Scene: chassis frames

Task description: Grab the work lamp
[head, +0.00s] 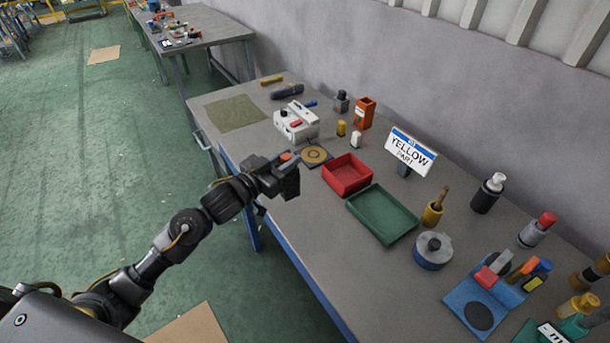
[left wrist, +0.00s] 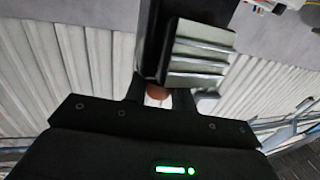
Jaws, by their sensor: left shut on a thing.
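My left gripper (head: 281,172) is above the near edge of the grey workbench (head: 310,215), left of the red tray. It is shut on a small dark thing with an orange part, which I take to be the work lamp (head: 287,156). The gripper hides most of it. In the left wrist view an orange-brown and white bit (left wrist: 157,94) shows between dark parts, beside a ridged silver piece (left wrist: 200,52). I cannot tell if the held thing touches the bench. My right gripper is not in view.
A round-marked mat (head: 316,153), a white box (head: 297,122), a red tray (head: 347,174) and a green tray (head: 383,214) stand close by. A sign reading YELLOW PART (head: 410,151) stands behind. The bench's front strip is clear.

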